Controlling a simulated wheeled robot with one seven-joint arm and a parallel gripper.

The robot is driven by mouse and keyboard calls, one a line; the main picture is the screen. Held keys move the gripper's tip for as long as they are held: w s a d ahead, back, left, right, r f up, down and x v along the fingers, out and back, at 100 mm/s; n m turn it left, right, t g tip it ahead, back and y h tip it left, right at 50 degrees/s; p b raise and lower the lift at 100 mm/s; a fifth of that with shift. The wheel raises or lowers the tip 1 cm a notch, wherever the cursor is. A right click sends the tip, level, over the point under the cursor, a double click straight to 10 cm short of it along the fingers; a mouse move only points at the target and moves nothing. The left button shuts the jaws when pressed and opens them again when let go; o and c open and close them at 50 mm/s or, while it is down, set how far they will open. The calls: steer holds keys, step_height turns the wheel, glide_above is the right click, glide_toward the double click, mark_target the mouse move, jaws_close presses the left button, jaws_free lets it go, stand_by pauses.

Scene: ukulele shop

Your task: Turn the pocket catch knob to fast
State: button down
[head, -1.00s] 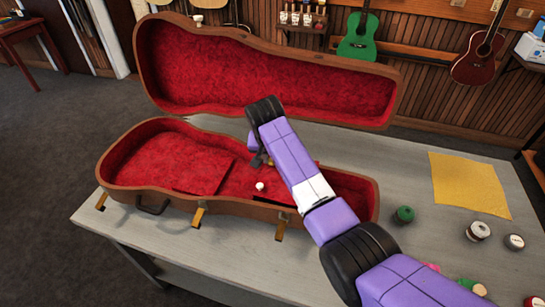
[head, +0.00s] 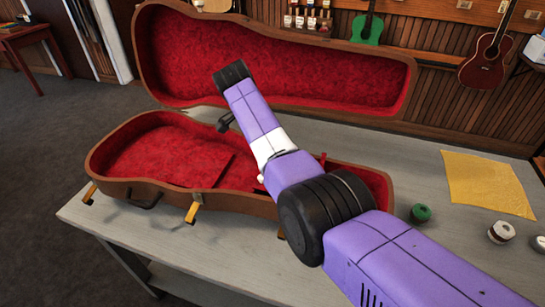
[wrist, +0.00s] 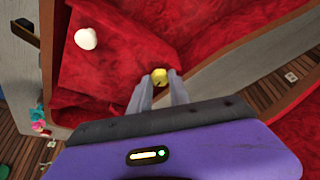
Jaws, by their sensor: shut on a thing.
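The pocket catch knob (wrist: 159,77) is a small round yellow-brass piece in the wrist view, at the edge of the red pocket lid (wrist: 112,62). My gripper (wrist: 159,83) has a finger on each side of it and is shut on it. Which way the knob is turned cannot be told, and no mark reading fast is legible. A white round pull (wrist: 86,39) sits on the lid, apart from my fingers. In the head view my arm hides the brass knob.
The open case (head: 350,210) with red lining lies on a grey table (head: 120,232), its lid (head: 290,65) raised behind. Yellow latches (head: 193,212) hang at its front. A green-topped jar (head: 420,213), a white-topped jar (head: 501,231) and a yellow cloth (head: 487,183) are to the right.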

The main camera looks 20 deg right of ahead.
steer(key=shift+m+b, duration=0.5)
steer(key=shift+b, duration=0.15)
steer(key=c, duration=1.2)
jaws_free()
steer(key=shift+r, duration=0.1)
steer(key=b+v, duration=0.1)
steer(key=v, duration=0.6)
steer(key=shift+a+r, duration=0.2)
steer(key=shift+r, duration=0.1)
steer(key=shift+w, duration=0.15)
